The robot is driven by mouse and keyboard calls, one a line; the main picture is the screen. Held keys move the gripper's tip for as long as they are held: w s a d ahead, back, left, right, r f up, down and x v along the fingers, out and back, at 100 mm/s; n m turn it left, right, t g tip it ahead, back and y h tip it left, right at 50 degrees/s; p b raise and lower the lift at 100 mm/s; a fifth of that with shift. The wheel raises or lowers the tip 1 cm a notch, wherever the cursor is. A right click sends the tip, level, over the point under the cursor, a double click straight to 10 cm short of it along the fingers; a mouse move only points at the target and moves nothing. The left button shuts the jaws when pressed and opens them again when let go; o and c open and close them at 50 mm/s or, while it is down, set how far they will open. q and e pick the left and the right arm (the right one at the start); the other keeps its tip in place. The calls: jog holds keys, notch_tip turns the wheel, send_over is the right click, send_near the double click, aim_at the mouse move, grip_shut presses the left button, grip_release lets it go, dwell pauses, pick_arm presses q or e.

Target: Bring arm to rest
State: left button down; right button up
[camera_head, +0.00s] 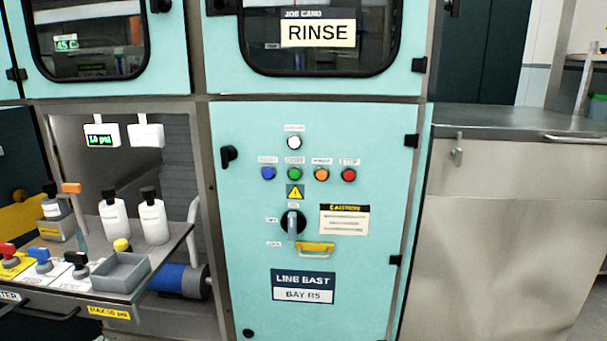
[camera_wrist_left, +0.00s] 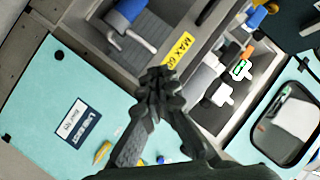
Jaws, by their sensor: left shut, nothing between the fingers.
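My left gripper (camera_wrist_left: 160,88) shows in the left wrist view with its dark fingers together and nothing between them. It is in front of the teal cabinet (camera_wrist_left: 36,108) and the tray shelf, apart from both as far as I can tell. Neither gripper nor arm shows in the head view. In the head view the teal panel (camera_head: 240,285) carries a rotary switch (camera_head: 292,222), a yellow handle (camera_head: 315,248) and several coloured buttons, such as the green one (camera_head: 294,174). My right gripper is in neither view.
A shelf at left holds white bottles (camera_head: 114,218), a grey bin (camera_head: 121,272) and coloured valve handles (camera_head: 42,258). A steel counter (camera_head: 510,121) stands at right with a clear top nearby. A job card (camera_head: 318,33) reads RINSE.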

pick_arm(q)
jog(key=s+d+f+n+g+h, duration=0.1)
jog(key=s+d+f+g+h, duration=0.1)
jog(key=s+d+f+g, duration=0.3)
jog(key=s+d+f+n+g+h, duration=0.1)
jog(key=s+d+f+g, duration=0.5)
jog(key=s+f, duration=0.8)
notch_tip(320, 180, down, 4)
jog(key=shift+d+r+n+h, duration=0.25)
jog(key=shift+d+n+h, duration=0.2)
jog(key=shift+d, duration=0.3)
jog(key=shift+a, duration=0.1)
